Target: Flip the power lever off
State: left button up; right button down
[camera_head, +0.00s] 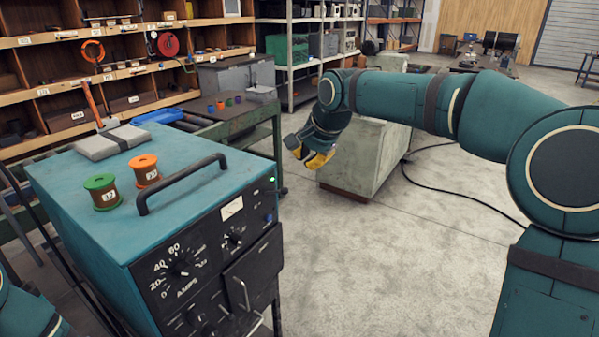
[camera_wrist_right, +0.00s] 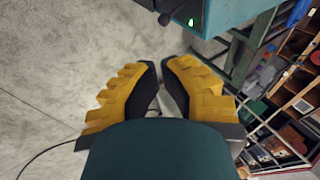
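A teal power unit (camera_head: 195,165) with a black front panel (camera_head: 205,272) stands at the left in the head view. A small green light (camera_head: 272,179) glows at the panel's upper right edge. A short dark lever-like stub (camera_head: 282,191) sticks out beside it; I cannot tell its exact position. In the right wrist view the green light (camera_wrist_right: 190,22) shows at the top, past the fingers. My right gripper (camera_head: 312,164) hangs over the floor right of the unit, apart from it. Its yellow-and-black fingers (camera_wrist_right: 161,68) have a narrow empty gap between them. My left gripper is out of view.
Green (camera_head: 103,192) and orange (camera_head: 146,170) spools and a black handle (camera_head: 181,184) are on the unit's top. A workbench (camera_head: 230,125) stands behind it. A grey block (camera_head: 367,160) is behind my right gripper. A black cable (camera_head: 455,195) lies on otherwise open floor.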

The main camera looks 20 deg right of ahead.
jog(key=b, duration=0.2)
send_near(275, 192)
jog(key=f, duration=0.1)
jog(key=w+d+f, duration=0.1)
jog(key=f, duration=0.1)
jog(key=d+f, duration=0.1)
jog(key=f, duration=0.1)
jog(key=shift+w+d, duration=0.1)
jog(key=shift+w, duration=0.1)
jog(key=shift+w+f, duration=0.1)
jog(key=shift+f, duration=0.05)
